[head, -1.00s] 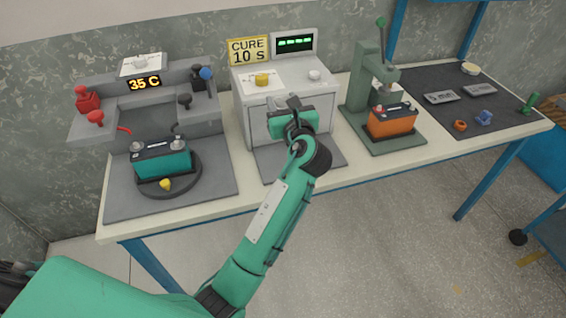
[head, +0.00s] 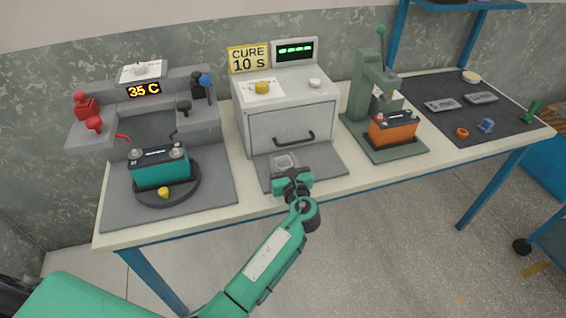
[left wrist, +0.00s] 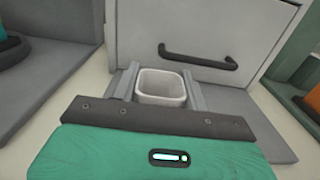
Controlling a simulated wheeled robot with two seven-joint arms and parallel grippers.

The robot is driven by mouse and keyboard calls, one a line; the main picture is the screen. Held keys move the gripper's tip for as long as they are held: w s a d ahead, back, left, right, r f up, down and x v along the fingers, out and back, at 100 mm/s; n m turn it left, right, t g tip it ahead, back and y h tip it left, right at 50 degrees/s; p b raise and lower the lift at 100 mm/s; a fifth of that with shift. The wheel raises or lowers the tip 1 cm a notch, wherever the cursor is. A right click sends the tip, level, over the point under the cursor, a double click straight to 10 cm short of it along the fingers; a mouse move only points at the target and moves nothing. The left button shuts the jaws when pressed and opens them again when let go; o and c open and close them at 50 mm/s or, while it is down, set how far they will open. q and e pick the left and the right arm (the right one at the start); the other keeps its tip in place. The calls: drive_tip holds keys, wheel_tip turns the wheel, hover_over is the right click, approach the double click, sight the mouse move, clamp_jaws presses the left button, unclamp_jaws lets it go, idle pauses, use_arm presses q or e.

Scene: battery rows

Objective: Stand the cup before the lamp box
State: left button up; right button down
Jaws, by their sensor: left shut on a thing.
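The cup (head: 285,162) is a small, light grey, square-rimmed vessel. It is upright in front of the lamp box (head: 291,128), over the grey mat (head: 325,163). The lamp box is a grey cabinet with a dark door handle, and its door is shut. My left gripper (head: 288,170) is shut on the cup, which also shows in the left wrist view (left wrist: 161,88) between the two grey fingers. The cup looks empty. I cannot tell whether its base touches the mat. My right gripper is not in view.
A teal battery (head: 160,168) sits on a round turntable at the left, below a 35 C display. An orange battery (head: 393,130) is under a green press (head: 372,85) at the right. A dark mat (head: 455,85) holds small parts. The mat beside the cup is clear.

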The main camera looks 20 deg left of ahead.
use_arm(q)
drive_tip(key=shift+f, duration=0.1)
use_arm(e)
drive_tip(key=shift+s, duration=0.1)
use_arm(q)
drive_tip(key=o, duration=1)
drive_tip(key=shift+o, duration=0.2)
drive_tip(key=shift+s, duration=0.1)
drive_tip(key=b+v, duration=0.1)
drive_tip(key=v, duration=1.1)
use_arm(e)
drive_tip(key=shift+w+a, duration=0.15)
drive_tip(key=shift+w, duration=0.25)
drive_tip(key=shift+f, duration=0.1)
